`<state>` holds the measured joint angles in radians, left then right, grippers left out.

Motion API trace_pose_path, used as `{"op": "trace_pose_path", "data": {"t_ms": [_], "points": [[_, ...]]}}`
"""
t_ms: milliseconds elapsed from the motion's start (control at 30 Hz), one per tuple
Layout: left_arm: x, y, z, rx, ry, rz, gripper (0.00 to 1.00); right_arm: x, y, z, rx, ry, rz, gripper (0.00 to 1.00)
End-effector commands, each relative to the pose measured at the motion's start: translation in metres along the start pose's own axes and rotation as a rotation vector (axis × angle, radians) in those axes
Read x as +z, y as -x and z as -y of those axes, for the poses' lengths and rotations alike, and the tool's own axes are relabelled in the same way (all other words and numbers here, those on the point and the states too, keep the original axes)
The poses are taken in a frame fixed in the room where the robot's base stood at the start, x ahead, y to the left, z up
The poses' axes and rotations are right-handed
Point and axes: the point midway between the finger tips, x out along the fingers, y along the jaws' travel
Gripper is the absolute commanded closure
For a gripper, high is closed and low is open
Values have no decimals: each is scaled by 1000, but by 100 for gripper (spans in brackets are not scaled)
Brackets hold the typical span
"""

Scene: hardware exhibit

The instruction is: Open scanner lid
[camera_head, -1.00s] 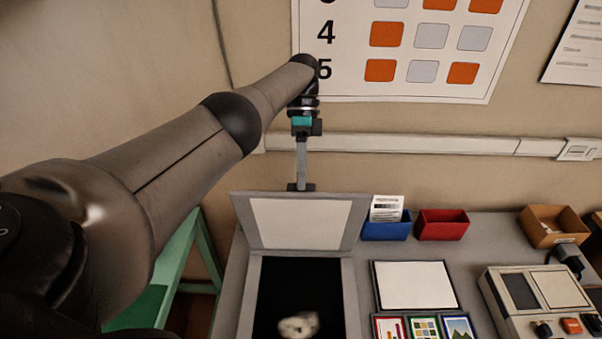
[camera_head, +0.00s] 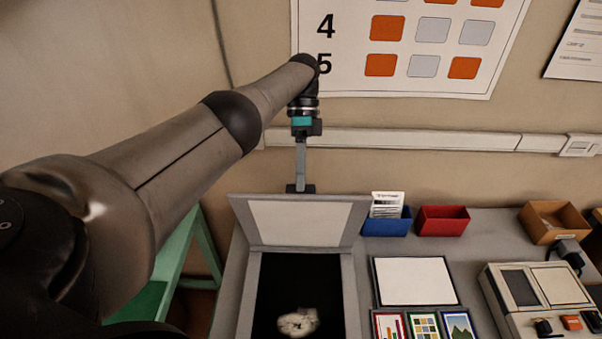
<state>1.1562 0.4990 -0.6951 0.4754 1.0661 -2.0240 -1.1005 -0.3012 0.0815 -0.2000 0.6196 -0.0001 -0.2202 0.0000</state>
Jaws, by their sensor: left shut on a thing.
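The scanner (camera_head: 246,300) stands on the table with its dark glass bed showing. Its grey lid (camera_head: 298,222), with a pale inner face, is raised and leans back toward the wall. My left arm comes in from the left, and my left gripper (camera_head: 300,187) is at the lid's top edge, behind it. It is shut on the lid's edge or a handle there; the lid hides the exact contact. A pale blurred patch shows on the dark bed. My right gripper is out of view.
A blue bin (camera_head: 388,224) with papers and a red bin (camera_head: 442,220) stand right of the lid. A white panel (camera_head: 414,281), small picture cards (camera_head: 425,326), a control box (camera_head: 535,300) and a cardboard box (camera_head: 552,222) lie further right. A green frame (camera_head: 180,262) stands at left.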

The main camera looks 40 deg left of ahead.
Motion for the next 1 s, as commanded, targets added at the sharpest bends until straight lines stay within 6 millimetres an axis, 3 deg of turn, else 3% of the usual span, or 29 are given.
{"op": "trace_pose_path", "data": {"t_ms": [33,267,733,1000], "points": [[3,-6,5,-11,13,5,57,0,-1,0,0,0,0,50],[3,-1,2,-11,14,6,57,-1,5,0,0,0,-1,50],[2,53,-32,-12,6,3,57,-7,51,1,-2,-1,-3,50],[1,68,-40,-16,3,0,57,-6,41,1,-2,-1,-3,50]]}}
